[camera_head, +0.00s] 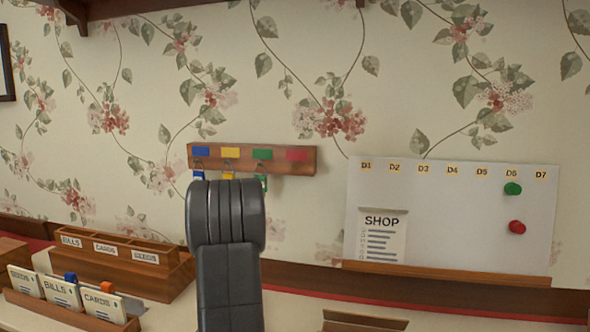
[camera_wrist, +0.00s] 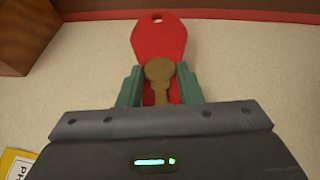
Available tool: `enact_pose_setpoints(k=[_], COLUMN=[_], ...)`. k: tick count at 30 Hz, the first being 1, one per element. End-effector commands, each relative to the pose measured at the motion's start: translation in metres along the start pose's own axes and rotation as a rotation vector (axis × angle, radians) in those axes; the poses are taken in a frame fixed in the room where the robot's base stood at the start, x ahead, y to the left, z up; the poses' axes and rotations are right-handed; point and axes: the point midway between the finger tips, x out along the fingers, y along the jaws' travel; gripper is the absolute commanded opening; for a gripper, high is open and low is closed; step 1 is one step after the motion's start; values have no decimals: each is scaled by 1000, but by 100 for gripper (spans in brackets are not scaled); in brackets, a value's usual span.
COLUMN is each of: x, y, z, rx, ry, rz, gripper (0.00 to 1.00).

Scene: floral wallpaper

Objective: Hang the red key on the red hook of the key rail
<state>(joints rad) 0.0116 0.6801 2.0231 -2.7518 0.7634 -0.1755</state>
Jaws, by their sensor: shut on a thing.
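The red key (camera_wrist: 160,42) has a red tag-like head with a small hole at the top and a brass-coloured key shape on it. In the wrist view my gripper (camera_wrist: 160,88) is shut on it, with the green fingers on either side. In the head view my arm hides the gripper and the key. The wooden key rail (camera_head: 250,159) is on the wall, with blue, yellow, green and red labels. The red label (camera_head: 297,155) is at its right end, and no key shows under it. Blue, yellow and green keys hang under the other labels, partly behind my arm.
A whiteboard (camera_head: 450,215) with a shop note and two round magnets is on the wall at right. A wooden sorter (camera_head: 120,265) and a card holder (camera_head: 75,311) stand at left. A dark wooden shelf crosses the top left. A wooden block (camera_wrist: 25,35) shows in the wrist view.

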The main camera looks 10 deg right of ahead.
Motion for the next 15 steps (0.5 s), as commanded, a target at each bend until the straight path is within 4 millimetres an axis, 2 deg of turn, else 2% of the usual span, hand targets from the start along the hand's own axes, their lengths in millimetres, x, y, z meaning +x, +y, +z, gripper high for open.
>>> enact_pose_setpoints(k=[8,15], x=[-4,-16], y=[0,0], z=[9,40], rx=[0,0], ry=[0,0], rz=[0,0], gripper=[6,6])
